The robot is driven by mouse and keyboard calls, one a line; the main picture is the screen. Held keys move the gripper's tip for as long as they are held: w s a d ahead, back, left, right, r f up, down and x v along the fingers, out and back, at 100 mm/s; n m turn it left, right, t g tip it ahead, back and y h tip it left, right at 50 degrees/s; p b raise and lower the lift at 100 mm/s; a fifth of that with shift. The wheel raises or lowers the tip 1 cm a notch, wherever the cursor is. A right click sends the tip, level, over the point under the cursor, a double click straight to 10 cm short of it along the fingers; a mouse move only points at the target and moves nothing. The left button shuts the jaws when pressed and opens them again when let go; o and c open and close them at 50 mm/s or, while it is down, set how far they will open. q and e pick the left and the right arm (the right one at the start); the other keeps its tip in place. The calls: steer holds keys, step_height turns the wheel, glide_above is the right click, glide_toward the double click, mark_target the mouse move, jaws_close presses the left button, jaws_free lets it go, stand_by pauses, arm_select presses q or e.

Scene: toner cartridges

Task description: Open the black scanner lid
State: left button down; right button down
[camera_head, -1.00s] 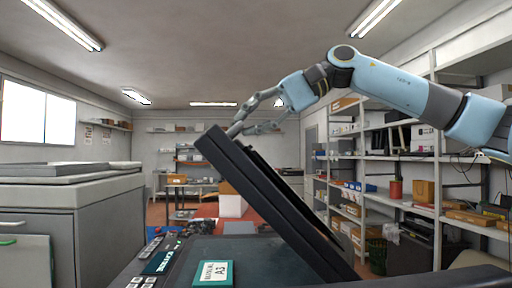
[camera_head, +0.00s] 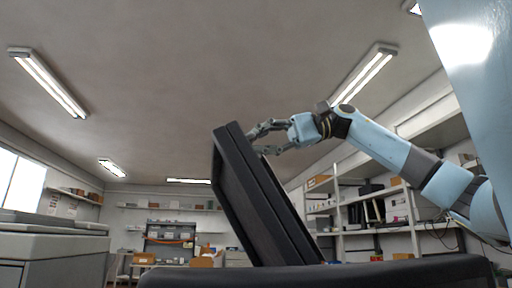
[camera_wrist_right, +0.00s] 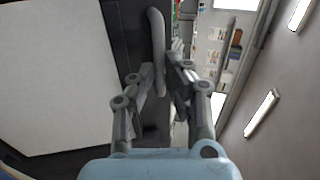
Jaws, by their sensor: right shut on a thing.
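The black scanner lid (camera_head: 255,200) stands raised and steeply tilted in the head view, its top edge leaning to the left. My right gripper (camera_head: 263,142) is at the lid's upper end, on its right side. In the right wrist view, the gripper's fingers (camera_wrist_right: 161,80) are closed around a grey bar-like handle (camera_wrist_right: 157,40) at the dark lid edge. The lid's pale inner face (camera_wrist_right: 55,75) fills the left of that view. The scanner glass is out of sight in the head view. My left gripper is not in view.
A dark rounded edge (camera_head: 320,277) crosses the bottom of the head view; I cannot tell what it belongs to. A grey cabinet (camera_head: 55,258) stands at the left. Metal shelving (camera_head: 375,225) lines the right wall. The space above and left of the lid is clear.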

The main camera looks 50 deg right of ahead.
steer(key=c, duration=1.4)
jaws_free()
